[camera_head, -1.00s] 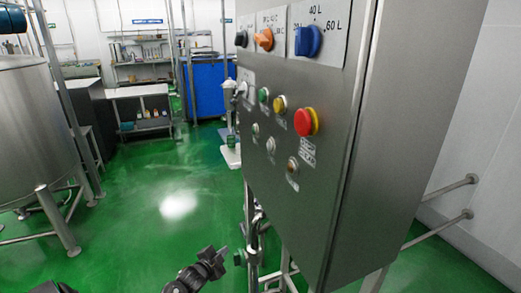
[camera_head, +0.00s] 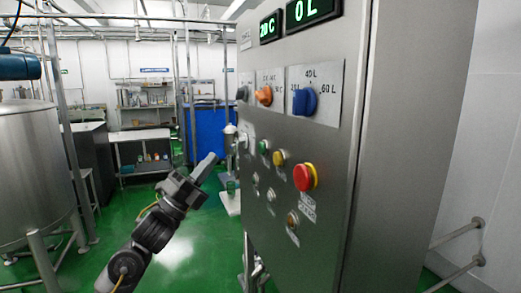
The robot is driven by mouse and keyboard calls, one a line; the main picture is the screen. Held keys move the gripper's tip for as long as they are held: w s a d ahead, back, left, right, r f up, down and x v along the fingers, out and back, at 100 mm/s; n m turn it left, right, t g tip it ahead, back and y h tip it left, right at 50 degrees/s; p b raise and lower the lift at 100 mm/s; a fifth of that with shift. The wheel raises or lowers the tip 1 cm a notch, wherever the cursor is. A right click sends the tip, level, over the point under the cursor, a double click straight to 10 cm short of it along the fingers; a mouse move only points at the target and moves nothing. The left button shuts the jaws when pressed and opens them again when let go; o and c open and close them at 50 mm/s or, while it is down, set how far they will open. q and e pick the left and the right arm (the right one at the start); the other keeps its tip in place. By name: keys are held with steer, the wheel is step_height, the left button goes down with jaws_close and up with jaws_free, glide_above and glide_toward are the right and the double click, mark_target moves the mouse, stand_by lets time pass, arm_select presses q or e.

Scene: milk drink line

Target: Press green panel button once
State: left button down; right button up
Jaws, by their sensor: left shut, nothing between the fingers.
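The steel control panel (camera_head: 325,235) stands at centre right, seen at an angle. The green button (camera_head: 263,147) is on its front face, left of a yellow button (camera_head: 279,158) and a large red button (camera_head: 305,177). My left gripper (camera_head: 209,164) is shut and empty, raised in front of the panel and pointing up and to the right. In the picture its tip is left of and a little below the green button, with a visible gap to it. My right gripper is out of view.
Blue (camera_head: 305,101) and orange (camera_head: 264,96) knobs sit above the buttons, under two green-digit displays (camera_head: 306,13). Small lamps or buttons sit below them. A steel tank (camera_head: 35,165) stands at far left. Green floor (camera_head: 180,245) lies open between.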

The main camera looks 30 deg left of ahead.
mark_target(262, 148)
arm_select(q)
steer(key=shift+s+d+r+m+h, duration=0.6)
steer(key=shift+s+r+m+h, duration=0.2)
steer(key=shift+r+m+h, duration=0.2)
steer(key=shift+w, duration=0.1)
steer(key=w+d+p, duration=0.2)
steer(key=w+d, duration=0.3)
steer(key=w, duration=0.2)
steer(key=shift+f, duration=0.1)
stand_by(1.2)
steer(key=shift+w+d, duration=0.1)
steer(key=shift+w, duration=0.1)
stand_by(0.4)
